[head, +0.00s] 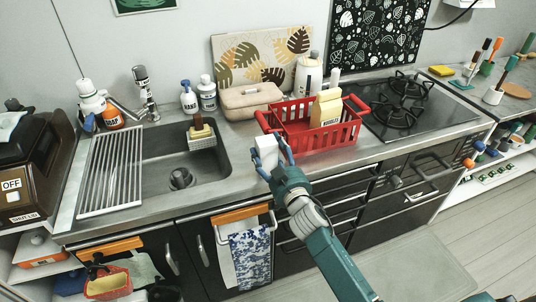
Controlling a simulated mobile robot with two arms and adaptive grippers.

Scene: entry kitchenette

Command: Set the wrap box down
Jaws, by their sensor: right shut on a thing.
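My right gripper (270,158) reaches up from the bottom right to the front edge of the counter. It is shut on a small white box (268,148), which I take to be the wrap box. The fingers hide part of the box. It shows in front of the counter's front strip, between the sink and the red basket; I cannot tell whether its base touches the counter. My left gripper is not in view.
The sink (205,165) lies to the left. Behind is a beige case (250,97). The black hob (420,105) is farther right. Some bare counter (240,133) shows behind the box.

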